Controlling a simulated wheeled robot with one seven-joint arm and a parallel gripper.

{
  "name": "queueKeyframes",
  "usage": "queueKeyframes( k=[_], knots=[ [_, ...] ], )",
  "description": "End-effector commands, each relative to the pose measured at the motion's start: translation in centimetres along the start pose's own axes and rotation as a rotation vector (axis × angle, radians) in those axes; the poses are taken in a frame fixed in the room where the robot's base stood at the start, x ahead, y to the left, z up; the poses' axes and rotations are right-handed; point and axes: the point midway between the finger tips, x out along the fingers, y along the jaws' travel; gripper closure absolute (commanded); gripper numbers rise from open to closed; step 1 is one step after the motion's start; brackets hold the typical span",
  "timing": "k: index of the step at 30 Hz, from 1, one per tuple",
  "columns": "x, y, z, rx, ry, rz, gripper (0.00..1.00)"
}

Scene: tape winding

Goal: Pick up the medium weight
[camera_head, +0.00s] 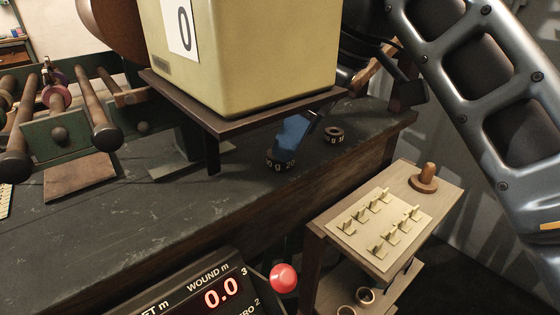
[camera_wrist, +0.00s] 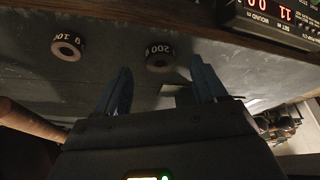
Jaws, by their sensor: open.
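Two dark, ring-shaped weights stand on the dark bench. The one marked 200 g (camera_head: 280,162) is under the edge of the yellow box's stand; it also shows in the wrist view (camera_wrist: 159,58). The smaller-looking one marked 100 (camera_head: 334,135) is farther back and to the right, and at the left in the wrist view (camera_wrist: 68,46). I cannot tell by label which is the medium one. My gripper (camera_head: 292,132) is open, with blue fingers. In the wrist view its fingertips (camera_wrist: 161,68) spread to either side of the 200 g weight. Contact cannot be seen.
A yellow box (camera_head: 250,60) on a dark raised platform (camera_head: 230,120) overhangs the bench close to my gripper. Rollers (camera_head: 95,110) stand at the left. A display (camera_head: 205,290) with a red knob (camera_head: 283,278) is in front. A wooden stand (camera_head: 350,245) with brass clips is at right.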

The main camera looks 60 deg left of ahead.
Motion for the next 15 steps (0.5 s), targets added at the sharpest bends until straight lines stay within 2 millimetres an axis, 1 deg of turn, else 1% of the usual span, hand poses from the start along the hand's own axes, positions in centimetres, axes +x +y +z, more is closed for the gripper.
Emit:
queueKeyframes(
  k=[1, 6, 9, 15],
  knots=[
    [1.1, 0.0, 0.1, 0.0, 0.0, -0.001, 0.29],
    [3.5, 0.1, 0.0, 0.0, 0.0, 0.0, 0.29],
    [3.9, 0.1, 0.0, 0.0, 0.001, 0.001, 0.29],
    [3.9, 0.1, -0.1, 0.0, 0.001, 0.001, 0.3]
  ],
)
